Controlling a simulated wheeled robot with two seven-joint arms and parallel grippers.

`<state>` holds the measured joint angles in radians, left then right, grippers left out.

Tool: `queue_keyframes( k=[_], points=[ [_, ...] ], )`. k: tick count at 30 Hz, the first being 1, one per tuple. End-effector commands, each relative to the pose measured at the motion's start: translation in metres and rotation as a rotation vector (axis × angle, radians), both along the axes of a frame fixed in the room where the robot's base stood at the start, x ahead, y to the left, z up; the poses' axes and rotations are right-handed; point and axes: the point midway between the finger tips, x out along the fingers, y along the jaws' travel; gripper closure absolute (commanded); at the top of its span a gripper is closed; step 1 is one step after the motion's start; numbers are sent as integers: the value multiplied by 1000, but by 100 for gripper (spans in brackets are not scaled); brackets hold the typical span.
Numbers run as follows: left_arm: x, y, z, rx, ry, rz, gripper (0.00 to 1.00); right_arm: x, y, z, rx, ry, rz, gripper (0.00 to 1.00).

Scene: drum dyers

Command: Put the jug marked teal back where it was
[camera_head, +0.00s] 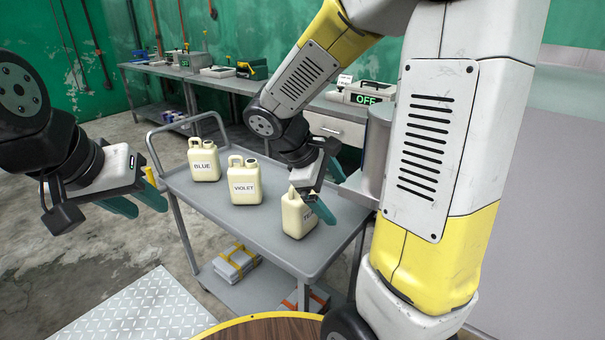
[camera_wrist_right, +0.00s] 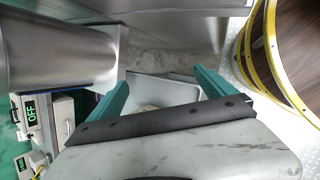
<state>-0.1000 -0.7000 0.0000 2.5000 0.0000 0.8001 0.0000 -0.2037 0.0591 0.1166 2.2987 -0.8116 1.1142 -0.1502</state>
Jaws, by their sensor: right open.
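A cream jug (camera_head: 296,217) stands upright on the grey cart's top (camera_head: 262,235), near its right end. Jugs marked VIOLET (camera_head: 244,186) and BLUE (camera_head: 204,160) stand to the left on the same cart. My left gripper (camera_head: 137,204) is empty and open, left of the cart.
A grey cylinder (camera_head: 376,150) stands close to the right of my right gripper and also shows in the right wrist view (camera_wrist_right: 60,50). An OFF display box (camera_head: 365,97) sits on the bench behind. A yellow-rimmed round wooden top (camera_head: 270,328) lies in front of the cart.

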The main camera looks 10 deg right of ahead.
Motion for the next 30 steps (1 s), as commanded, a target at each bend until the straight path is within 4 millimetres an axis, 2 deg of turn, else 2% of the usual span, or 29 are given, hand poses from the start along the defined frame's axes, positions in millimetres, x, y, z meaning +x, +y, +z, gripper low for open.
queue_keyframes(
  k=[1,3,6,9,15,21,30],
  points=[
    [0,0,0,0,0,0,64,-15,1,11,87,-62,-84,6],
    [0,0,0,0,0,0,64,-34,7,22,213,-137,-198,6],
    [0,0,0,0,0,0,64,-55,21,37,400,-251,-352,6],
    [0,0,0,0,0,0,64,-70,36,55,586,-363,-489,6],
    [0,0,0,0,0,0,64,-86,57,87,871,-527,-674,6],
    [0,0,0,0,0,0,64,-90,64,99,973,-577,-735,6],
    [0,0,0,0,0,0,64,-90,64,99,974,-577,-735,6]
  ],
)
